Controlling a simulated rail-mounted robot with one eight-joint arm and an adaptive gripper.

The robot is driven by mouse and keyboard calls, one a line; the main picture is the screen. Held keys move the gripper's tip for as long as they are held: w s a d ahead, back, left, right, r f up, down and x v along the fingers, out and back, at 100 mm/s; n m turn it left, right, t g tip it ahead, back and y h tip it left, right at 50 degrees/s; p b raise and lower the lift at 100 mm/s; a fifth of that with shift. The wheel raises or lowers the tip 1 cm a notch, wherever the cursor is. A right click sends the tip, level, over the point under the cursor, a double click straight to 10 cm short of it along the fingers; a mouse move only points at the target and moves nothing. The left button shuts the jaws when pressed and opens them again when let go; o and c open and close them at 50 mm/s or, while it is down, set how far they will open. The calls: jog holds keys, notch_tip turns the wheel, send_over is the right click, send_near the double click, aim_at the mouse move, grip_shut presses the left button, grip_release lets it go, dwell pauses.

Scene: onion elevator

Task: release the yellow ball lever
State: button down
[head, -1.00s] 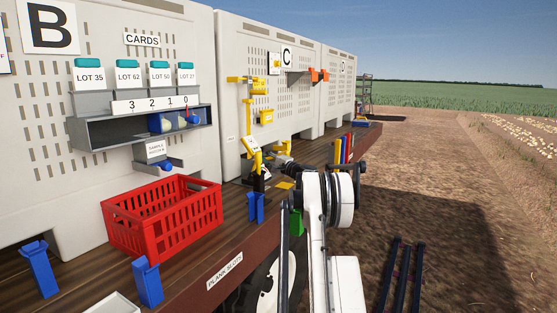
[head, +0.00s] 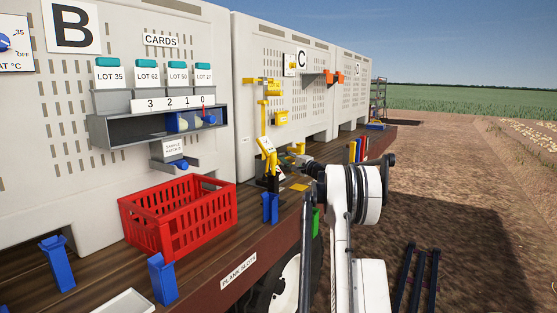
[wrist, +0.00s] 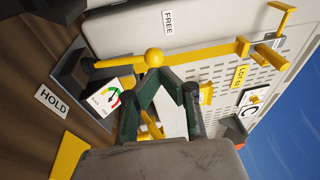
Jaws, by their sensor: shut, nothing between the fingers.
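The yellow ball (wrist: 154,57) shows in the wrist view on a yellow bar (wrist: 205,50). The bar runs from a dark grey bracket to a yellow end piece at the upper right. My gripper (wrist: 172,84) is shut and empty, its dark green fingers just below the ball in the picture. I cannot tell whether they touch it. A HOLD label (wrist: 52,101) lies by the bracket, and a FREE label (wrist: 168,22) is on the pale wall. In the head view the yellow lever post (head: 263,115) stands behind a small gauge card (head: 266,145); my gripper is mostly hidden there.
A gauge card (wrist: 109,98) with green and red marks sits beside the bracket. A red crate (head: 180,215) and blue holders (head: 162,278) stand on the wooden deck. Panel C (head: 302,60) rises behind. Open soil (head: 470,200) lies to the right.

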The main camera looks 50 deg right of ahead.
jog(key=s, duration=0.9)
jog(key=shift+a, duration=0.2)
jog(key=shift+r, duration=0.15)
